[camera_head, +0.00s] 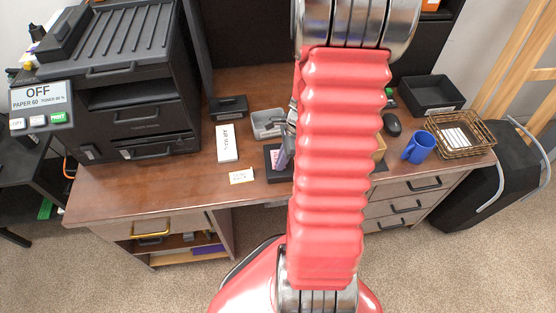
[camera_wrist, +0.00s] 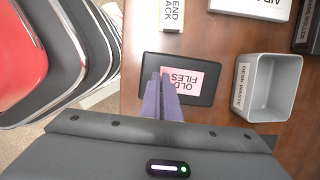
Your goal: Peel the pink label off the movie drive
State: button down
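A black drive (camera_wrist: 207,90) lies flat on the brown desk in the wrist view. A pink label (camera_wrist: 183,76) reading "OLD FILES" sits on its top; the word movie is not visible. In the head view the drive (camera_head: 272,174) shows in part, with the pink label (camera_head: 274,156) on it, beside my arm. My gripper (camera_wrist: 160,77) has two purple fingers, tips close together over the label's left end, hiding part of label and drive. I cannot tell whether they touch the label. In the head view my gripper (camera_head: 283,151) is mostly behind my red arm.
A grey "DESK WASTE" bin (camera_wrist: 270,87) stands right of the drive. A "SEND BACK" card (camera_wrist: 172,14) and a white "AIR MAIL" box (camera_head: 227,143) lie nearby. A printer (camera_head: 120,80) stands left; a blue mug (camera_head: 419,147) and wire basket (camera_head: 460,133) stand right.

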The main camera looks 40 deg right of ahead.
jog(key=shift+s+a+r, duration=0.1)
jog(key=shift+a+r, duration=0.05)
jog(key=shift+r, duration=0.3)
dwell(0.3)
jog(key=shift+s+a+r, duration=0.1)
jog(key=shift+s+r, duration=0.05)
jog(key=shift+r, duration=0.5)
jog(key=shift+s+a+r, duration=0.1)
jog(key=shift+s+r, duration=0.05)
jog(key=shift+r, duration=0.45)
dwell(0.8)
jog(key=shift+r, duration=0.1)
jog(key=shift+w+a+v, duration=0.1)
jog(key=shift+a+v, duration=0.05)
jog(key=shift+v, duration=0.65)
jog(key=shift+w+a+v, duration=0.1)
jog(key=shift+a+v, duration=0.05)
jog(key=shift+v, duration=0.6)
jog(key=shift+w+a+v, duration=0.1)
jog(key=shift+a+v, duration=0.05)
jog(key=shift+v, duration=0.65)
